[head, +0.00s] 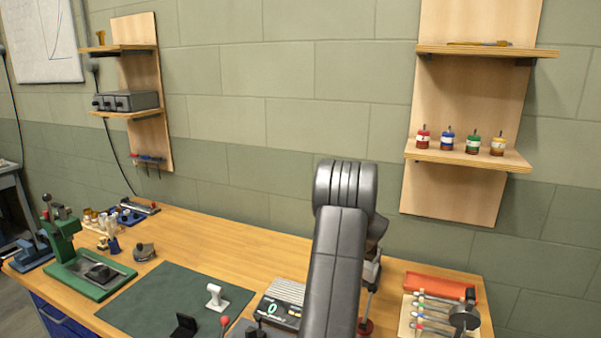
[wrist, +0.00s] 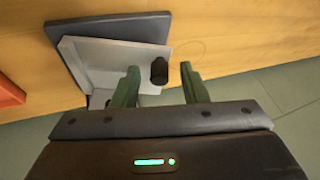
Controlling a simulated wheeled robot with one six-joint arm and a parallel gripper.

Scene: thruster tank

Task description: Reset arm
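My arm (head: 335,270) rises over the workbench (head: 225,232) in the head view and hides my gripper there. In the wrist view my gripper (wrist: 160,80) shows two green fingers standing apart. A small black cylindrical knob (wrist: 159,71) shows between them, with space on both sides, and neither finger visibly touches it. A light grey angled plate (wrist: 92,62) with a dark plate (wrist: 110,27) behind it stands on the wood, left of and beyond the fingers. I cannot tell whether the knob joins the grey plate.
A green press (head: 62,240) stands at the bench's left. A dark green mat (head: 165,300) bears a white part (head: 216,297). A digital scale (head: 280,308) sits beside my arm, and an orange tray (head: 440,285) is at right. Wall shelves (head: 468,155) hold small bottles.

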